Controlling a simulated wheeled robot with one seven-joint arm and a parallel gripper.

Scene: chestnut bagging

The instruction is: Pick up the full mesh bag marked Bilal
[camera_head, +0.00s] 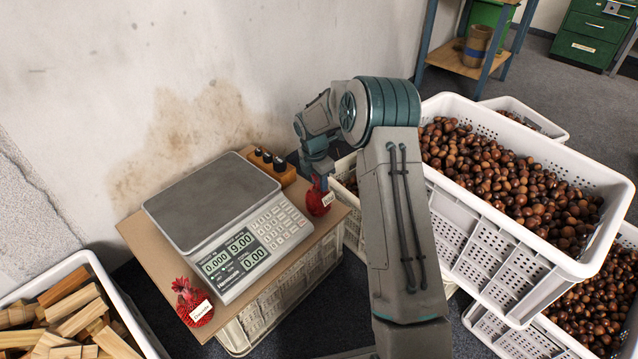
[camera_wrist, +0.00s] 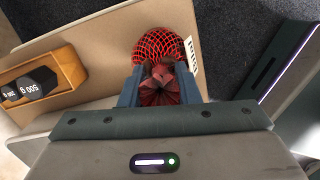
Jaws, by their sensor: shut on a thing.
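A full red mesh bag (camera_head: 316,204) with a white tag is at the right end of the brown board, beside the scale. Its tag writing is too small to read surely. My gripper (camera_head: 321,180) points down and is shut on the bag's gathered neck. The wrist view shows the red net bag (camera_wrist: 163,44) just beyond the two fingers, its bunched top between them and its tag at the right. I cannot tell whether the bag still touches the board. A second red mesh bag (camera_head: 191,303), with a tag, lies at the board's front left corner.
A scale (camera_head: 213,197) fills most of the board (camera_head: 148,242). A wooden weight block (camera_head: 281,171) stands behind, close to my gripper. White crates of chestnuts (camera_head: 508,272) are at the right. A crate of wood pieces (camera_head: 128,315) is at the lower left. The wall is close behind.

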